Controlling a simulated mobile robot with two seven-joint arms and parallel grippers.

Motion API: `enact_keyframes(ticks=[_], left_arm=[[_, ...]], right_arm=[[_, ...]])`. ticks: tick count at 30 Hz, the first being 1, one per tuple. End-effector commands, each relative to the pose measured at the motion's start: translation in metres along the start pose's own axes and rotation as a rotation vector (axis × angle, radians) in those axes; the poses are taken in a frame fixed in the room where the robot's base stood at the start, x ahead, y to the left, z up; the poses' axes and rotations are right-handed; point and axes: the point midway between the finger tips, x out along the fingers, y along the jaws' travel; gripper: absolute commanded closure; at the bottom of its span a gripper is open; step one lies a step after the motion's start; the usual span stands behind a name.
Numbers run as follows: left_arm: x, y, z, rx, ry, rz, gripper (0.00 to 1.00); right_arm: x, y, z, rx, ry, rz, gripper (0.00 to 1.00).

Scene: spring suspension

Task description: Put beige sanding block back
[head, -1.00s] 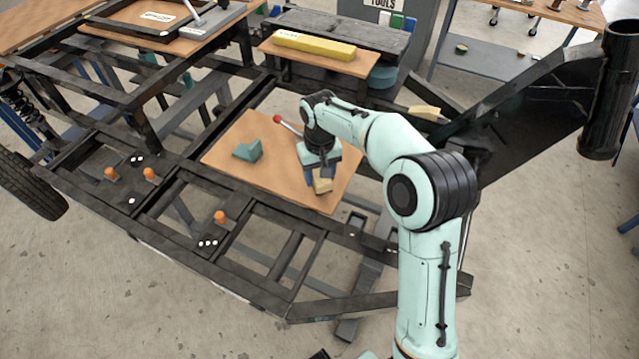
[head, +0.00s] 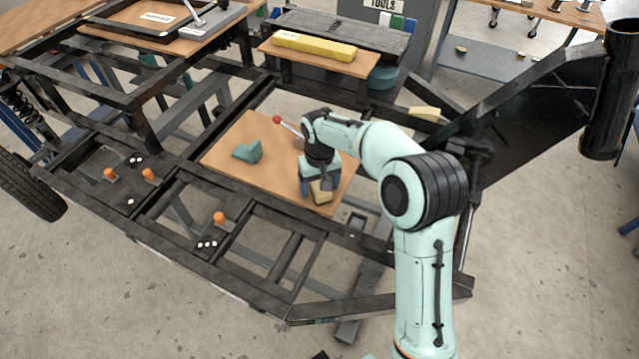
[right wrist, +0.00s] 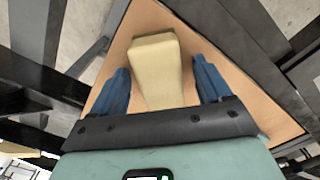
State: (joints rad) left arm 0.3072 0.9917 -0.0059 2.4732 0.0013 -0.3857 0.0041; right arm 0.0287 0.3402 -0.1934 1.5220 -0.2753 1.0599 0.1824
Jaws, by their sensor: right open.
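The beige sanding block (head: 320,192) lies on the wooden board (head: 222,156) near its front right corner. In the right wrist view the block (right wrist: 155,70) lies between the two blue fingers of my right gripper (right wrist: 162,80), with a gap on each side. The right gripper (head: 318,190) is open and points down at the block in the head view, partly hiding it. My left gripper is not in view.
A teal angled block (head: 248,151) lies left on the board, and a red-knobbed lever (head: 278,120) stands behind. A long yellow block (head: 313,46) rests on a raised shelf. Orange pegs (head: 219,218) stand on the black frame (head: 175,245). Another beige piece (head: 428,114) lies on the frame at right.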

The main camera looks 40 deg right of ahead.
Motion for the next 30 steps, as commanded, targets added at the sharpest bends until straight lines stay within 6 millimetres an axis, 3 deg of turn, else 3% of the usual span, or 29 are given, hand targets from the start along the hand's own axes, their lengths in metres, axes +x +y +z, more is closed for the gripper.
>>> enact_keyframes(ticks=[5, 8, 15, 21, 30], left_arm=[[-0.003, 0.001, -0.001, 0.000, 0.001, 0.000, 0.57], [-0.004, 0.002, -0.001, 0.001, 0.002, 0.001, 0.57], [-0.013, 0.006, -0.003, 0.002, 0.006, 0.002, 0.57], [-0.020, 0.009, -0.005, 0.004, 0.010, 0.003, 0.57], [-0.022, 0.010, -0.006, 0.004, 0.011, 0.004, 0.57]], right_arm=[[-0.008, 0.000, -0.001, 0.000, 0.003, -0.001, 0.22], [-0.023, 0.000, -0.001, 0.000, 0.005, -0.001, 0.22], [-0.076, -0.001, -0.001, -0.001, 0.006, -0.001, 0.22], [-0.110, 0.000, -0.001, 0.000, 0.003, 0.000, 0.22], [-0.124, 0.000, 0.000, -0.001, 0.000, 0.000, 0.22]])
